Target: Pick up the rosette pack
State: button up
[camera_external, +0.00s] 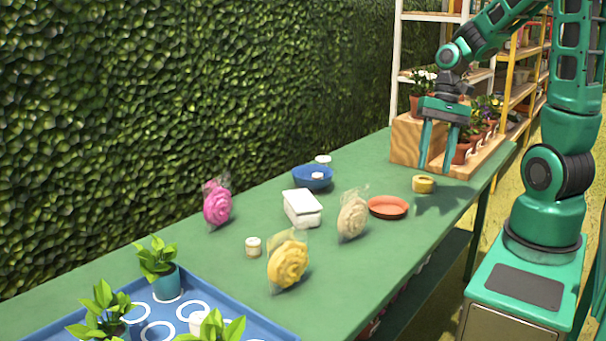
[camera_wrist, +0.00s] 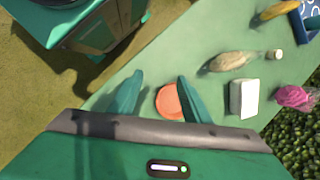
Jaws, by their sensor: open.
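Three clear rosette packs stand on the green table: a pink pack (camera_external: 217,203) by the hedge side, a cream pack (camera_external: 352,215) near the middle, and a yellow pack (camera_external: 288,262) toward the front. In the wrist view the cream pack (camera_wrist: 232,61), the pink pack (camera_wrist: 295,97) and part of the yellow pack (camera_wrist: 280,10) show on the right. My gripper (camera_external: 436,170) is open and empty, pointing down above the far right part of the table. In the wrist view my gripper (camera_wrist: 160,82) is apart from all the packs.
A terracotta saucer (camera_external: 388,207), a tape roll (camera_external: 424,184), a white lidded box (camera_external: 302,208), a blue bowl (camera_external: 313,177) and a small jar (camera_external: 253,246) share the table. A blue tray (camera_external: 262,325) with potted plants is at front left. A wooden crate (camera_external: 405,140) stands at the far end.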

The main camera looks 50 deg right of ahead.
jog(key=w+a+m+y, duration=0.5)
jog(key=w+a+y, duration=0.15)
jog(key=a, duration=0.45)
jog(key=w+a+r+m+t+y, duration=0.1)
jog(key=w+r+m+t+y, duration=0.3)
jog(key=r+m+y, duration=0.45)
jog(key=n+h, duration=0.1)
jog(key=n, duration=0.2)
send_near(342, 217)
jog(key=shift+d+r, duration=0.3)
jog(key=shift+d, duration=0.2)
jog(key=shift+a+f, duration=0.15)
jog(key=shift+a, duration=0.05)
jog(key=shift+w+a+f, duration=0.1)
jog(key=shift+w+a, duration=0.25)
jog(key=shift+a, duration=1.35)
jog(key=shift+w+a+r, duration=0.1)
jog(key=shift+w+a, duration=0.2)
jog(key=shift+a, duration=1.35)
jog(key=shift+w+a+f, duration=0.1)
jog(key=shift+w+a, duration=0.25)
jog(key=shift+a, duration=1.35)
grip_shut()
